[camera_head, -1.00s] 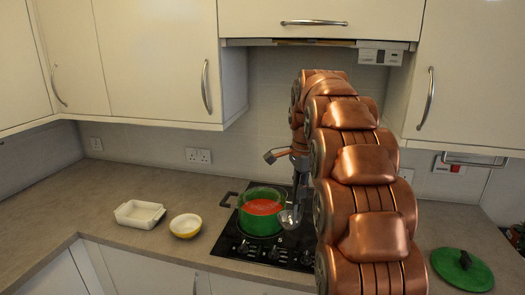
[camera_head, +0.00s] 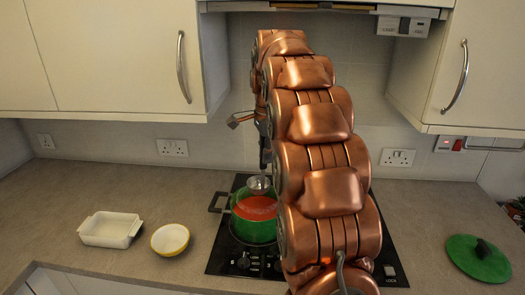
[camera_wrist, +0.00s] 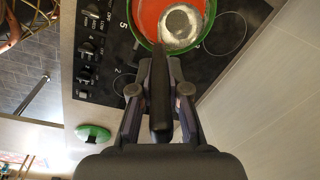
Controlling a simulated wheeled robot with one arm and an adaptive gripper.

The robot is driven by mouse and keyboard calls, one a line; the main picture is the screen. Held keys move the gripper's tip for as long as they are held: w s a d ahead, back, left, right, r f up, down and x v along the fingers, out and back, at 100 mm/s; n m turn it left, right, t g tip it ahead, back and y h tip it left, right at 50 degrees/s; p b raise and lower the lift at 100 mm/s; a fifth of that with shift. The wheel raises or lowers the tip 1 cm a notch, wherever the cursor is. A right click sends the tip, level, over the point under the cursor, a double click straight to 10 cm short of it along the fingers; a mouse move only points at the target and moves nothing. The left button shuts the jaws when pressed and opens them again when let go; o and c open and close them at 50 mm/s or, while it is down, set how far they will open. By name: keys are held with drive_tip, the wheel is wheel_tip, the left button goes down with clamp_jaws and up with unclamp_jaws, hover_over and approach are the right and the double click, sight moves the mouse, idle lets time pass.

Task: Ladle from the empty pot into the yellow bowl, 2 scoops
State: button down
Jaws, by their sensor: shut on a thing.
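The green pot (camera_head: 254,228) stands on the black hob, its inside showing red-orange; I cannot tell whether that is food or lining. It also shows at the top of the wrist view (camera_wrist: 150,37). My gripper (camera_wrist: 160,92) is shut on the black handle of the ladle (camera_wrist: 160,118). The ladle's round metal bowl (camera_head: 258,184) is over the back part of the pot opening; its exact height is unclear. The yellow bowl (camera_head: 170,240), pale inside, sits on the counter left of the hob and looks empty. My arm hides the hob's right part.
A white rectangular dish (camera_head: 110,230) is left of the yellow bowl. A green lid (camera_head: 478,258) with a dark knob lies on the right counter. Wall cabinets and the hood (camera_head: 330,8) hang above. Counter behind the dish and bowl is clear.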

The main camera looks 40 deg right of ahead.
sight(265, 191)
drive_tip(key=shift+f+b, duration=1.65)
drive_tip(key=shift+f, duration=5.05)
drive_tip(key=shift+r+p, duration=1.55)
drive_tip(key=shift+r, duration=4.95)
drive_tip(key=shift+s, duration=0.1)
